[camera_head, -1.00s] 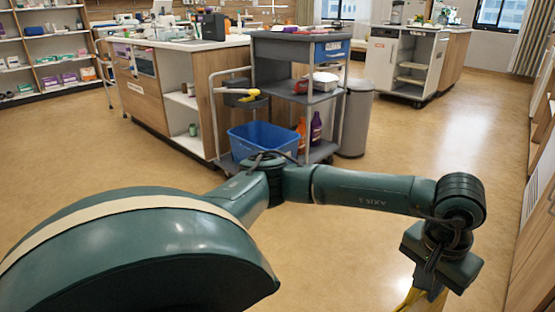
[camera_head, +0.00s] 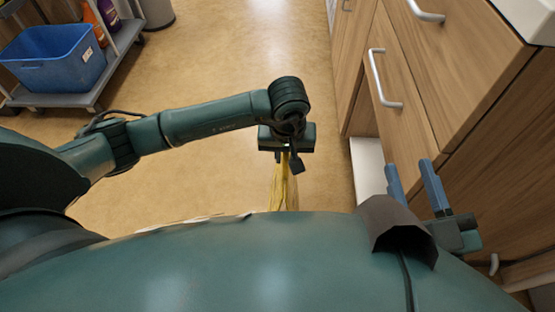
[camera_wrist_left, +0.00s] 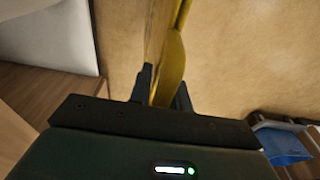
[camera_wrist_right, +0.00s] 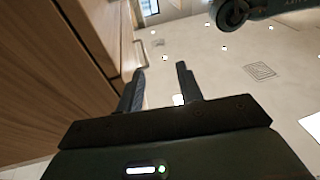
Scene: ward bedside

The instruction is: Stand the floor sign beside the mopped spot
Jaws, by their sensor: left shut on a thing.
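The yellow floor sign (camera_head: 284,188) hangs below my left gripper (camera_head: 286,162), over the floor by the cabinets. Its lower part is hidden behind my own body. In the left wrist view the sign (camera_wrist_left: 172,65) shows as a narrow yellow strip between the fingers of my left gripper (camera_wrist_left: 163,92), which is shut on it. My right gripper (camera_head: 413,180) is near the drawers at the right, its two fingers apart with nothing between them. In the right wrist view it (camera_wrist_right: 162,82) is also open and empty. I cannot make out the mopped spot.
Wooden drawers (camera_head: 440,90) with metal handles stand close along the right. A cart (camera_head: 95,95) with a blue tub (camera_head: 52,60) and bottles stands at the upper left. A grey bin (camera_head: 158,12) is beside it. The tan floor (camera_head: 225,60) between is clear.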

